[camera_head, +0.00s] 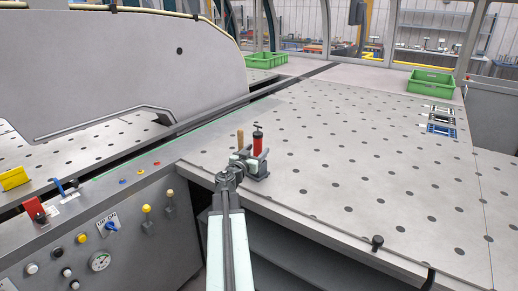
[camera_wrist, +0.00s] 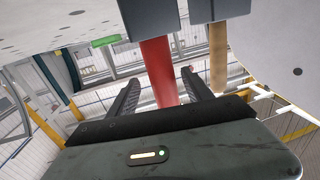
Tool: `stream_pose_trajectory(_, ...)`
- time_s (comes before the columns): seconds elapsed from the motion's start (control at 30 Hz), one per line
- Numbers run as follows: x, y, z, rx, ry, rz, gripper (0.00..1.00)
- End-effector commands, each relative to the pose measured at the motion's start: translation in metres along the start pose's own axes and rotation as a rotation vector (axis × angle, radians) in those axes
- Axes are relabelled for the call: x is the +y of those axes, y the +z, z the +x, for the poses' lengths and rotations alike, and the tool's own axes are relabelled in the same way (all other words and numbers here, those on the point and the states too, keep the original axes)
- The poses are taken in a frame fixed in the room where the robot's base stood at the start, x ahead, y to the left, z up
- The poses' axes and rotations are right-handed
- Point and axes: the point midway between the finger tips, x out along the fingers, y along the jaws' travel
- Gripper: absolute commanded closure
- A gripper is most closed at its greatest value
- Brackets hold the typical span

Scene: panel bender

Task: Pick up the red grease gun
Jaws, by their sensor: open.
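The red grease gun (camera_head: 257,146) stands upright in a dark grey holder (camera_head: 261,174) near the front-left corner of the perforated table. In the wrist view the red barrel (camera_wrist: 157,62) runs down from the grey holder (camera_wrist: 165,15) between my two black fingers, with gaps at the sides. My gripper (camera_head: 243,162) is open at the near side of the holder and partly hides it in the head view. I cannot tell whether a finger touches the barrel.
A wooden handle (camera_head: 240,139) stands just left of the grease gun, also close outside my right finger in the wrist view (camera_wrist: 217,55). Green crates (camera_head: 431,83) and blue-grey items (camera_head: 441,129) lie farther back. The table's middle is clear.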

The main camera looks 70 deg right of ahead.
Motion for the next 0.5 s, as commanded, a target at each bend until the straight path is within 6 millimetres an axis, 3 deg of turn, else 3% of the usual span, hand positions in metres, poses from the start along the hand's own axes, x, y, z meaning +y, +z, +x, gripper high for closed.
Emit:
stream_pose_trajectory(0.3,-0.004,-0.003,0.047,0.0,0.001,0.0,0.41)
stream_pose_trajectory(0.5,-0.003,-0.003,0.051,0.0,-0.001,0.0,0.41)
